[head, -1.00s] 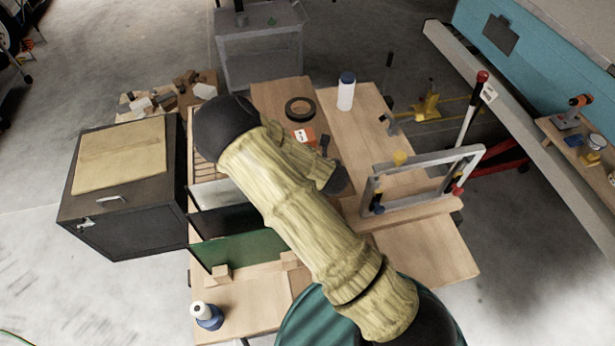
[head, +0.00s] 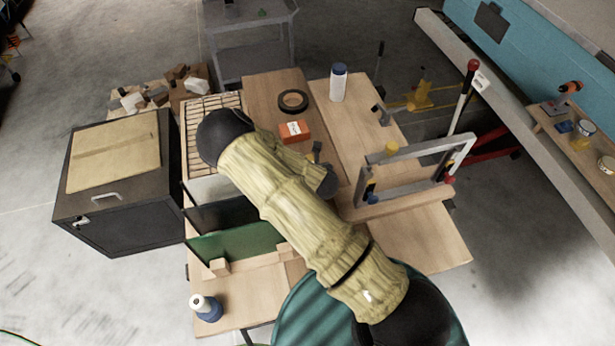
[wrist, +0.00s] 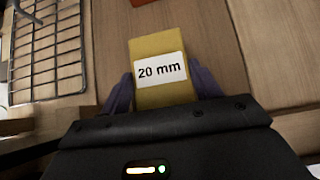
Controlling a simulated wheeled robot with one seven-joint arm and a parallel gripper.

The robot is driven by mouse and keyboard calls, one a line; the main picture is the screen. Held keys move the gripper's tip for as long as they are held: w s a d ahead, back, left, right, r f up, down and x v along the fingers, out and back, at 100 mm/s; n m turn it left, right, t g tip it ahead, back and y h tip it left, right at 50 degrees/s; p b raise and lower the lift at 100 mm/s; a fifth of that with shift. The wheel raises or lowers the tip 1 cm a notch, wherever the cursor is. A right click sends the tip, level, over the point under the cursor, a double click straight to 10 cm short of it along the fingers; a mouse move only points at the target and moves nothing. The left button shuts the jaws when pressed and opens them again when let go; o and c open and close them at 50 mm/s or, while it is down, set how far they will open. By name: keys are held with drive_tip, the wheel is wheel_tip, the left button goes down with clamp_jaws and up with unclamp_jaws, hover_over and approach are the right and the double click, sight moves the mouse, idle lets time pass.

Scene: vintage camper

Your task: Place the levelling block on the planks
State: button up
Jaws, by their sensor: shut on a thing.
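A yellow levelling block (wrist: 165,97) with a white "20 mm" label is between the fingers of my gripper (wrist: 162,86) in the wrist view. The gripper is shut on it. Wooden planks (wrist: 215,45) lie beneath and beyond the block; whether it touches them I cannot tell. In the head view, planks (head: 365,115) run along the workbench. My gripper (head: 318,152) shows there as a small dark shape over the middle of the bench, near the orange box. The block itself is hidden in the head view.
A wire rack (head: 200,140) lies left of the planks and also shows in the wrist view (wrist: 45,50). An orange box (head: 295,131), black tape roll (head: 293,101) and white bottle (head: 338,85) stand farther back. A grey metal frame (head: 415,150) stands at the right.

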drive_tip(key=shift+f+p, duration=0.4)
drive_tip(key=shift+f, duration=1.65)
drive_tip(key=shift+f, duration=0.2)
drive_tip(key=o, duration=1.2)
drive_tip(key=shift+c, duration=0.2)
drive_tip(key=shift+r, duration=0.1)
drive_tip(key=shift+r, duration=0.1)
drive_tip(key=b+v, duration=0.2)
drive_tip(key=v, duration=1)
drive_tip(key=shift+b, duration=0.4)
